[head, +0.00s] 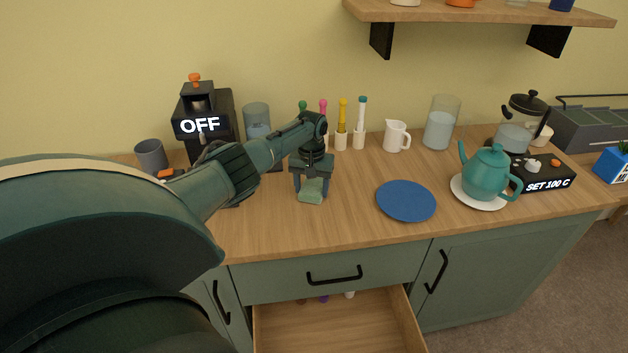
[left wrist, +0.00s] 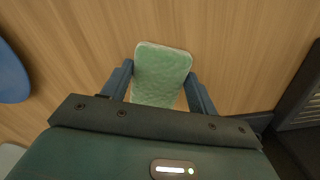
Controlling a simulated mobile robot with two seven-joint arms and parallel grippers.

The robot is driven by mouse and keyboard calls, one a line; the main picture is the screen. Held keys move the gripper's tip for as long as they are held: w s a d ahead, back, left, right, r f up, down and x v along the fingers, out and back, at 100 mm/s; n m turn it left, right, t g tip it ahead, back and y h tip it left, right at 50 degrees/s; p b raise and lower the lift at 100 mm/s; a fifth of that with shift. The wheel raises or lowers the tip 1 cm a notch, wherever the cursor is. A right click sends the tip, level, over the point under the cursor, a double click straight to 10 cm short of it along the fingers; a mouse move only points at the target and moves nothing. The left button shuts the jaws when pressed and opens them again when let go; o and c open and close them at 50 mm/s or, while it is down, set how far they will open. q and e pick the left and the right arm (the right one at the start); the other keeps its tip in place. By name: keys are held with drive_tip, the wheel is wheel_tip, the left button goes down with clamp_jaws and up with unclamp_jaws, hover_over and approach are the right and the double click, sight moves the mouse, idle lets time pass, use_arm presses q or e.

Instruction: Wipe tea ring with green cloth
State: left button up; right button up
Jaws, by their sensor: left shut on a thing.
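The green cloth (head: 312,191) is a small pale-green pad at the middle of the wooden counter. My left gripper (head: 312,180) is shut on it from above, with a finger at each side. The left wrist view also shows the cloth (left wrist: 161,72) between the two fingers (left wrist: 160,88), close over the wood. I cannot tell whether the cloth touches the counter. No tea ring shows in either view; it may be hidden by the cloth or my arm. My right gripper is not in view.
A blue plate (head: 406,201) lies right of the cloth. A black machine marked OFF (head: 222,105) stands back left. An open drawer (head: 335,325) juts out below the counter.

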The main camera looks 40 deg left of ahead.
sight(309, 183)
use_arm(q)
drive_tip(key=w+a+f+b, duration=0.1)
drive_tip(key=a+b, duration=0.1)
drive_tip(key=b, duration=0.2)
drive_tip(key=shift+w+f+b, duration=0.15)
drive_tip(key=shift+b, duration=0.2)
drive_tip(key=shift+w+a+r+b, duration=0.2)
drive_tip(key=shift+r+b, duration=0.1)
drive_tip(key=shift+b, duration=0.3)
drive_tip(key=shift+r+p, duration=0.35)
drive_tip(key=shift+p, duration=0.05)
drive_tip(key=shift+f, duration=0.1)
drive_tip(key=shift+s+d+r+p, duration=0.15)
drive_tip(key=shift+r+p, duration=0.25)
drive_tip(key=shift+p, duration=0.8)
drive_tip(key=d+p, duration=0.1)
drive_tip(key=p, duration=0.2)
drive_tip(key=shift+s+r, duration=0.15)
drive_tip(key=shift+s, duration=0.25)
drive_tip(key=s+d+p, duration=0.1)
drive_tip(key=p, duration=0.2)
drive_tip(key=shift+d+p, duration=0.3)
drive_tip(key=shift+p, duration=0.05)
drive_tip(key=shift+s+d+f, duration=0.1)
drive_tip(key=shift+d+f, duration=0.05)
drive_tip(key=shift+f, duration=0.2)
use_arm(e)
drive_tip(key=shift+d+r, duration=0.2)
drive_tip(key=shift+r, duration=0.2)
